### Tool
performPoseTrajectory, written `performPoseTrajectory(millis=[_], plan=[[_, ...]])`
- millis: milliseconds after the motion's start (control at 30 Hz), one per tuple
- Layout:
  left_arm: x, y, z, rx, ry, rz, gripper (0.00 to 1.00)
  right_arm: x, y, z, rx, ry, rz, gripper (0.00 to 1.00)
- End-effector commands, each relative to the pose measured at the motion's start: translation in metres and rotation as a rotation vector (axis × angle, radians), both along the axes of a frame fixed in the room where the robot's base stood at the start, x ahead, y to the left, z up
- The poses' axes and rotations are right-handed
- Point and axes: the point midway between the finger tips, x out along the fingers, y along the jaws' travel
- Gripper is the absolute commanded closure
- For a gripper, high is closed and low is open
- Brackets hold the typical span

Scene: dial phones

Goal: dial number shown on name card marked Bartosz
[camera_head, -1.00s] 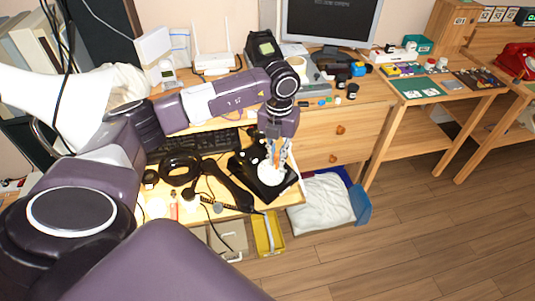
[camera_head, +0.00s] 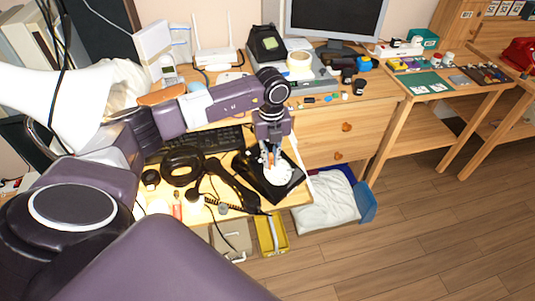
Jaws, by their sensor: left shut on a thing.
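A black dial phone (camera_head: 262,184) with a white round dial (camera_head: 279,174) sits on the light wood pull-out shelf. Its black handset (camera_head: 232,186) lies off the base, just to its left. My left gripper (camera_head: 269,160) points down at the dial, its fingers at the dial's upper left part. Its fingers are close together; the small fingertips hide the contact. My right gripper is not in view. No name card marked Bartosz can be made out; the small cards at the top right are too small to read.
Black headphones (camera_head: 182,166) and a keyboard (camera_head: 208,140) lie left of the phone. A monitor (camera_head: 335,20) stands on the desk behind. A red phone (camera_head: 518,54) is at the far right. A yellow bin (camera_head: 283,238) stands below the shelf, with open floor to the right.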

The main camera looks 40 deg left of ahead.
Motion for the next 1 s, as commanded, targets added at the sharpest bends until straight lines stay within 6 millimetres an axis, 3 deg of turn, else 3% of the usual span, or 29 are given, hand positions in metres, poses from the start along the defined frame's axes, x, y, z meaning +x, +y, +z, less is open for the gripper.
performPoseTrajectory(millis=[233,1000], plan=[[-0.001,-0.008,-0.009,-0.001,-0.001,-0.003,1.00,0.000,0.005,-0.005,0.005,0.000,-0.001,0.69],[-0.001,-0.004,-0.016,-0.001,0.001,-0.002,1.00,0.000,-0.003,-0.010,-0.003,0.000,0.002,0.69]])
